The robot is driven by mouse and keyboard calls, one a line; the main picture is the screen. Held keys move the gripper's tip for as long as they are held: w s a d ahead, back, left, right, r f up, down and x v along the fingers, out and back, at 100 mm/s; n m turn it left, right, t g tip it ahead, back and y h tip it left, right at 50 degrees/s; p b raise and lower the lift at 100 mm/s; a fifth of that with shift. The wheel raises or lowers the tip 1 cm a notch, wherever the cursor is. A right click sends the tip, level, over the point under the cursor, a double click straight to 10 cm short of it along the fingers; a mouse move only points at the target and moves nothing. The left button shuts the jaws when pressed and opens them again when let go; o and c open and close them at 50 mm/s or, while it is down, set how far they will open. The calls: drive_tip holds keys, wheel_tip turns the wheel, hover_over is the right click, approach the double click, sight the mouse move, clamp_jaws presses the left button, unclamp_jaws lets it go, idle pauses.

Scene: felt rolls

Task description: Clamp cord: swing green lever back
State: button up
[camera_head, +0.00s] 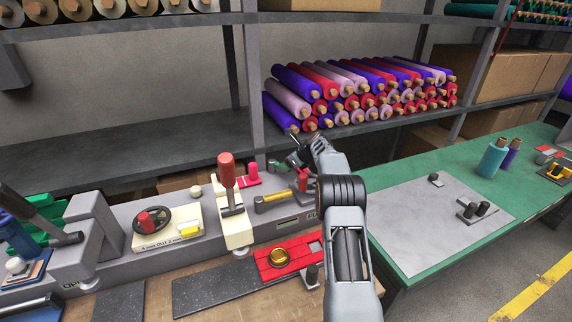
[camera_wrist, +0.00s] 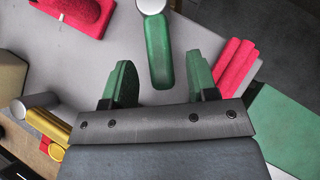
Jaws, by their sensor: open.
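The green lever (camera_wrist: 158,55) shows in the wrist view as a rounded green bar hanging from a pale round pivot (camera_wrist: 151,5) at the top edge. Its free end lies in the gap between the two green-padded fingers of my gripper (camera_wrist: 160,84). The gripper is open, with a space on each side of the lever and no visible contact. In the head view my gripper (camera_head: 288,160) is over the right end of the grey bench fixture, and the arm and gripper hide most of the lever. I cannot make out a cord.
A brass-coloured handle (camera_head: 273,198), a pink-red clamp (camera_head: 249,176) and an upright red-handled lever (camera_head: 227,172) stand left of my gripper. Red pieces (camera_wrist: 235,65) lie close to the right finger. A shelf of felt rolls (camera_head: 350,92) is behind. The grey sheet (camera_head: 420,230) is mostly clear.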

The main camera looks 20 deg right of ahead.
drive_tip(key=shift+x, duration=0.85)
drive_tip(key=shift+c, duration=0.3)
clamp_jaws()
